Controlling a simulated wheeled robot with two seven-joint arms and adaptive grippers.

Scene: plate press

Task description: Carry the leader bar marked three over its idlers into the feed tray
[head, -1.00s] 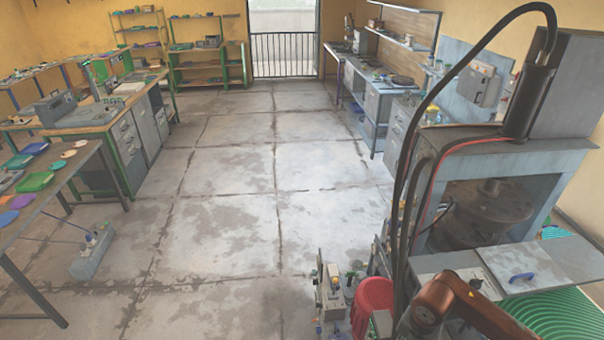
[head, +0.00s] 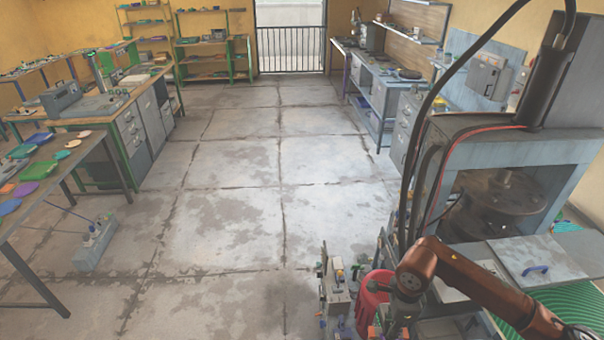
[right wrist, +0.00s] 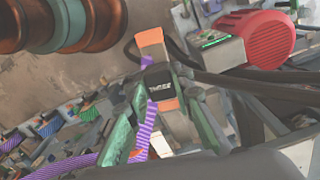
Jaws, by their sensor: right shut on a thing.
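My right gripper (right wrist: 166,96) is shut on the leader bar (right wrist: 150,38) in the right wrist view. The bar has orange ends and a black middle label reading THREE. A purple striped web (right wrist: 146,125) runs from near the bar down to the lower left. In the head view my right arm reaches in from the lower right, and its gripper end is low and hard to make out among the machine parts. I cannot identify the idlers or the feed tray with certainty. My left gripper is in neither view.
A press (head: 500,140) with hanging black hoses stands on the right. A red motor (head: 372,296) sits beside my arm and also shows in the right wrist view (right wrist: 256,42). Several striped rolls (right wrist: 45,128) lie lower left there. The middle floor (head: 235,210) is clear.

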